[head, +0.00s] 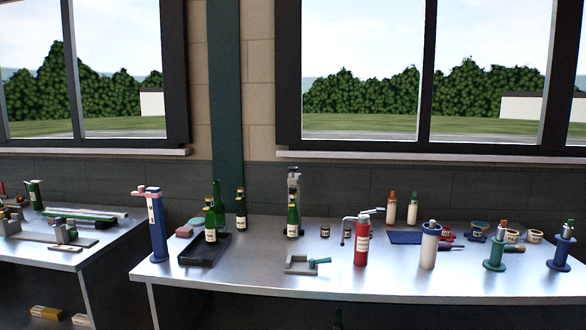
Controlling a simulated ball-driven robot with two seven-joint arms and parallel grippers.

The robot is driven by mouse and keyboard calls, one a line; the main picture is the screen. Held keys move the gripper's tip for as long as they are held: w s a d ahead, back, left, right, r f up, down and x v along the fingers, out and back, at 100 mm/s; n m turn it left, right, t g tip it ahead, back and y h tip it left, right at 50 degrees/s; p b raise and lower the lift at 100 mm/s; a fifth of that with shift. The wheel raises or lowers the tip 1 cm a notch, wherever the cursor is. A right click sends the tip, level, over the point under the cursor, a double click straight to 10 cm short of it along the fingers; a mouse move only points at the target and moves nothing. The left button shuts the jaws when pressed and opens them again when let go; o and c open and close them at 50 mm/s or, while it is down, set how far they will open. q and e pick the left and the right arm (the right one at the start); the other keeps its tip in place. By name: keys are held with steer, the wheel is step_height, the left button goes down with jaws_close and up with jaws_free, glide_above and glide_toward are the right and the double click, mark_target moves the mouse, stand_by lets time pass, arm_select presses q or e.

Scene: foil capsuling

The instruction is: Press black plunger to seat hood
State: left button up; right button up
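A grey upright device (293,180) with a dark head stands near the back middle of the bench. It may carry the black plunger, but the plunger is too small to tell apart. A green bottle (293,218) with a pale label stands upright in front of or under it. I cannot tell whether a hood sits on that bottle's neck. Neither of my grippers is in the head view.
The metal bench (230,278) also holds a black tray (205,249) with a bottle, a grey fixture with a teal handle (318,262), a red cylinder (362,245), a white cylinder (429,248) and a blue post (157,230). The front edge is mostly clear.

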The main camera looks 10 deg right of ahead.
jaws_close()
steer(key=shift+a, duration=0.15)
stand_by(1.4)
